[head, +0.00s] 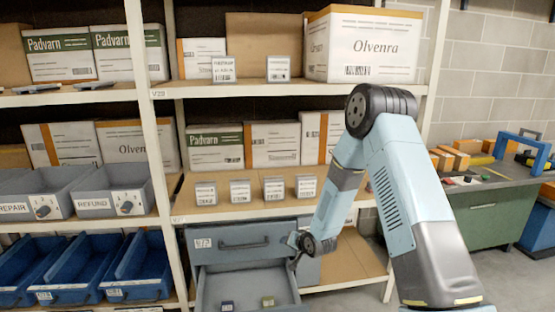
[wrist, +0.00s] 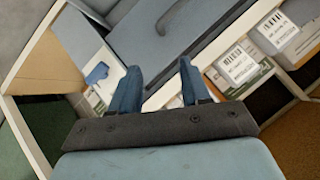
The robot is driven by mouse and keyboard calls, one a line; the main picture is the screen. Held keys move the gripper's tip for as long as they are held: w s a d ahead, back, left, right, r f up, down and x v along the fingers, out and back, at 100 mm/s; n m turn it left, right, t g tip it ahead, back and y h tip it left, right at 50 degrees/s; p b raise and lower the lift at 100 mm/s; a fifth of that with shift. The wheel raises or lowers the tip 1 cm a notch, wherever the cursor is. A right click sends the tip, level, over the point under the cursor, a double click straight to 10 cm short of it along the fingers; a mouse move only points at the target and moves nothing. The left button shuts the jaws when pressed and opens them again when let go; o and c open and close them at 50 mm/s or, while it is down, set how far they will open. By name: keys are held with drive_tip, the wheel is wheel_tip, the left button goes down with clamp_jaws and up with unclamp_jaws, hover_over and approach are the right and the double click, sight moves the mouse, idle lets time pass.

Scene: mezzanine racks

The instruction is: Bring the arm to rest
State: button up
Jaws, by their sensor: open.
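My arm rises on the right in the head view, bends at a high elbow and reaches down to the left. My gripper (head: 297,258) is at the right edge of the front of a grey drawer unit (head: 240,240), low in the rack; I cannot tell if it touches. In the wrist view my gripper (wrist: 158,70) shows two blue fingers, apart, with nothing held between them.
Rack shelves carry cartons (head: 362,45) and label cards (head: 274,188). Grey bins (head: 117,190) and blue bins (head: 138,265) stand left; a workbench (head: 480,205) stands right.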

drive_tip(key=s+d+r+n+h, duration=0.15)
drive_tip(key=s+d+r, duration=0.25)
drive_tip(key=r, duration=0.6)
drive_tip(key=s+d+r+g+h, duration=0.15)
drive_tip(key=s+d+r, duration=0.35)
drive_tip(key=r, duration=0.5)
drive_tip(key=s+d+r+h, duration=0.2)
drive_tip(key=s+d+r, duration=0.2)
drive_tip(key=r, duration=0.6)
drive_tip(key=s+d+r, duration=0.2)
drive_tip(key=s+r, duration=0.1)
drive_tip(key=s, duration=0.6)
drive_tip(key=s+d+r+g, duration=0.1)
drive_tip(key=s+r, duration=0.3)
drive_tip(key=s, duration=0.6)
drive_tip(key=s+d+r+n+g, duration=0.1)
drive_tip(key=s+d+r, duration=0.1)
drive_tip(key=s, duration=0.7)
drive_tip(key=shift+s+d+r, duration=0.3)
drive_tip(key=shift+s+r, duration=0.1)
drive_tip(key=shift+r, duration=0.25)
